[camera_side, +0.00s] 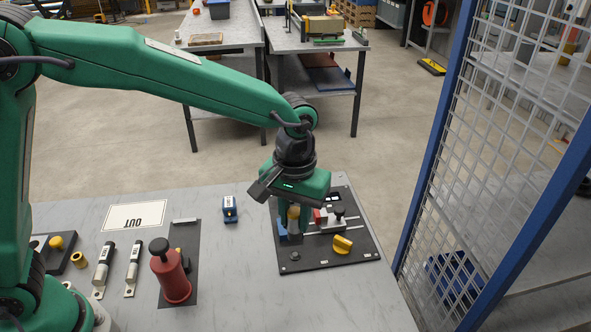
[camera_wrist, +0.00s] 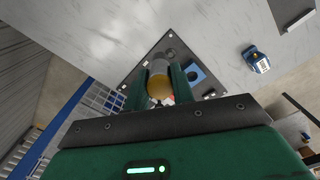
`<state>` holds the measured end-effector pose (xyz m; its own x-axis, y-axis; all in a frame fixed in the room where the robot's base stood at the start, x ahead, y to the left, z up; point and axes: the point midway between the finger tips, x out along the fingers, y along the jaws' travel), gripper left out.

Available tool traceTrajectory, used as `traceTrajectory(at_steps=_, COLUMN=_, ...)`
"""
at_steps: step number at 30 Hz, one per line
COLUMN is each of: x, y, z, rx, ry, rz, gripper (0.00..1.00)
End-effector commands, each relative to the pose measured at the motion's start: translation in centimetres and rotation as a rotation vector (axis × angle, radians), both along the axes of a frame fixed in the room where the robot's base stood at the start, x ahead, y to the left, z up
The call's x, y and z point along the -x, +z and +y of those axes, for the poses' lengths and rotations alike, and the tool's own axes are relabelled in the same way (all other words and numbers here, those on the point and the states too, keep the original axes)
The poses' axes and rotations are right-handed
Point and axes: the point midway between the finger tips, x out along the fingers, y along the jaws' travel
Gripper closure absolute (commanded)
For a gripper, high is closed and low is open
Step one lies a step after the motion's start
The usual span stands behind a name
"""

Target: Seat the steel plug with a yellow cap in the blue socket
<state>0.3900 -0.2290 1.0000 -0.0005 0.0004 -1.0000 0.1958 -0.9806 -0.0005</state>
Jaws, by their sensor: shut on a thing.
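My gripper (camera_side: 294,222) points down over the dark panel and is shut on the steel plug; the plug's yellow cap (camera_side: 294,212) shows between the green fingers. In the wrist view my gripper (camera_wrist: 160,90) has the yellow cap (camera_wrist: 158,91) between its fingers, with the grey steel body (camera_wrist: 158,68) beyond it. The blue socket (camera_wrist: 195,73) shows a dark opening just right of the fingers in the wrist view. In the side view the blue socket (camera_side: 282,231) is low beside the left finger, partly hidden. The plug's lower end is hidden, so its height above the panel is unclear.
A red cylinder (camera_side: 170,275) stands farther left. A mesh fence (camera_side: 480,130) rises at right.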

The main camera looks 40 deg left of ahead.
Motion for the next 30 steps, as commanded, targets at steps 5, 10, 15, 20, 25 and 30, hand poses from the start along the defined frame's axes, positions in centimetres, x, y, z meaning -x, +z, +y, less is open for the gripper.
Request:
traceTrajectory(at_steps=5, x=-0.2, y=0.0, z=0.1, rx=0.0, ry=0.0, rz=0.0, gripper=1.0)
traceTrajectory(at_steps=10, x=-1.0, y=-0.7, z=0.8, rx=0.0, ry=0.002, rz=0.0, gripper=1.0)
traceTrajectory(at_steps=15, x=-2.7, y=-2.1, z=2.3, rx=-0.001, ry=0.004, rz=0.001, gripper=1.0)
traceTrajectory(at_steps=20, x=-4.6, y=-3.7, z=4.1, rx=-0.001, ry=0.004, rz=0.001, gripper=1.0)
traceTrajectory(at_steps=25, x=-6.7, y=-5.3, z=5.9, rx=-0.001, ry=0.004, rz=0.001, gripper=1.0)
traceTrajectory(at_steps=30, x=-8.2, y=-6.5, z=7.2, rx=0.0, ry=0.002, rz=0.0, gripper=1.0)
